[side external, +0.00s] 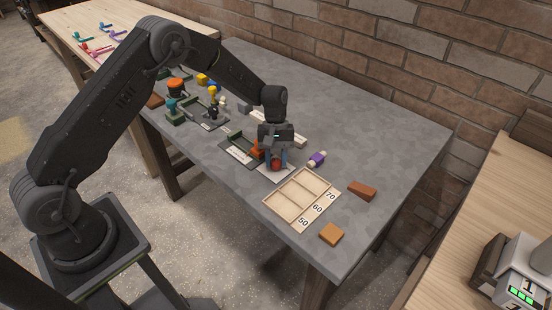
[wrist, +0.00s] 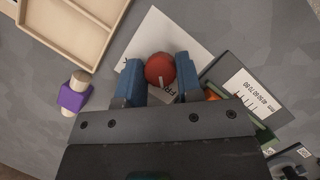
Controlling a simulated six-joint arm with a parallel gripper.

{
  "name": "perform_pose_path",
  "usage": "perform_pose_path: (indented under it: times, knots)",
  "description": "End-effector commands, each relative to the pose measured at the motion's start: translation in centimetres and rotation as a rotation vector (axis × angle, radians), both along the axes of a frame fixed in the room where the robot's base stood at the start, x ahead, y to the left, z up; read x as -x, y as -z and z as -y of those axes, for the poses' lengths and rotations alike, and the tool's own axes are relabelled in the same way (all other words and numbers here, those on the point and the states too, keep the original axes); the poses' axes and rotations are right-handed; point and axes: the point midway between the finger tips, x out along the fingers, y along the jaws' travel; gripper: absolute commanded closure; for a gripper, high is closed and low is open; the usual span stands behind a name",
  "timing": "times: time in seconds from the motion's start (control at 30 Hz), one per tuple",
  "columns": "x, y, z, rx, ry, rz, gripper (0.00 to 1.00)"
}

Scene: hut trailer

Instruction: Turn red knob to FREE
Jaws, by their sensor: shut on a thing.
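The red knob (side external: 275,164) sits on a white label plate (side external: 268,176) on the grey table. In the wrist view the red knob (wrist: 160,69) is round with a light pointer mark on its lower part. My gripper (side external: 277,158) points down over it, with its blue fingers on either side of the knob. In the wrist view my gripper (wrist: 159,75) is shut on the knob. The white plate (wrist: 150,28) shows a few printed letters near the knob, partly hidden by the fingers, so I cannot read the full words.
A wooden tray (side external: 300,197) marked 50, 60, 70 is in front. A purple-banded piece (side external: 317,159) lies close by on the right. A dark gauge with a scale card (side external: 239,150) stands close on the left. Two wooden blocks (side external: 331,234) (side external: 362,190) lie near the right edge.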

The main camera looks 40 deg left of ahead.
Motion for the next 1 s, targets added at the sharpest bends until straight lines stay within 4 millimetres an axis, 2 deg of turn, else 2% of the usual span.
perform_pose_path:
  times: [0.2,0.23,0.5,0.77,0.87,1.0]
  knots:
    - [-0.1,-0.1,-0.1,0.000,-0.005,0.002,0.91]
    - [-0.1,-0.1,-0.1,0.000,-0.005,0.002,0.65]
    - [0.0,0.0,0.0,0.000,-0.002,0.000,0.42]
    - [-0.1,-0.2,-0.1,0.000,-0.001,0.000,0.42]
    - [-0.4,-1.0,-0.3,0.000,-0.002,0.003,0.42]
    - [-1.0,-3.3,-1.0,0.000,-0.002,0.004,0.42]
